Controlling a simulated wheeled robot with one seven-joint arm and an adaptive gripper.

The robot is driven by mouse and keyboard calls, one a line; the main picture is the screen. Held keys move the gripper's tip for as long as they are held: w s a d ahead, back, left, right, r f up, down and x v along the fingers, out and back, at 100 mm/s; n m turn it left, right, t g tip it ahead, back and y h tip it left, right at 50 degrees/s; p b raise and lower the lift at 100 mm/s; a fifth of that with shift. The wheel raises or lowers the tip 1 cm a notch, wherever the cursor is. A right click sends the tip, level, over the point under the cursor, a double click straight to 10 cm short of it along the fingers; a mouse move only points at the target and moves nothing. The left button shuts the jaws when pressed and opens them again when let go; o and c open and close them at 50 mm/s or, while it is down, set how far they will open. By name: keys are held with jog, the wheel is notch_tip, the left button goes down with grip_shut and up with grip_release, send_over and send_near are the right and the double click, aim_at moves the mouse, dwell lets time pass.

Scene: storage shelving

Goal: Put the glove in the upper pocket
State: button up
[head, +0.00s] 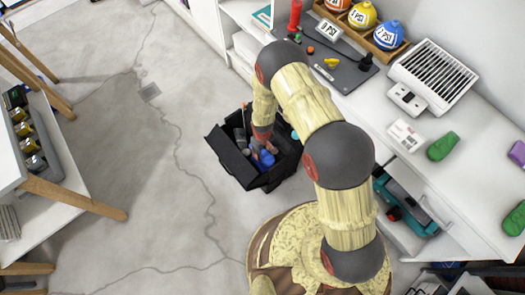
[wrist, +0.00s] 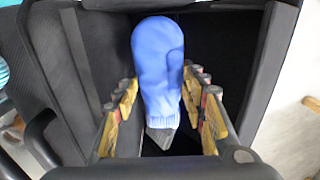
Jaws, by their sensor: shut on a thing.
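A blue glove (wrist: 158,62) stands between the two fingers of my gripper (wrist: 165,100) in the wrist view, its rounded end away from the camera and its cuff toward the palm. My gripper is shut on it. In the head view the blue glove (head: 267,158) shows low inside an open black tool bag (head: 232,172) on the floor, with my gripper (head: 262,147) reaching down into the bag. Dark compartments and a divider of the bag (wrist: 262,60) surround the glove in the wrist view. I cannot tell for sure which compartment is the upper pocket.
A teal toolbox (head: 408,205) sits on a shelf below. The concrete floor left of the bag is clear.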

notch_tip(320, 180, down, 5)
jog(key=b, duration=0.2)
jog(key=shift+r+b, duration=0.1)
jog(key=shift+b, duration=0.25)
jog(key=shift+f, duration=2.5)
jog(key=o, duration=1.2)
jog(key=shift+r, duration=0.1)
jog(key=shift+r+p, duration=4.75)
jog(key=shift+r, duration=2.2)
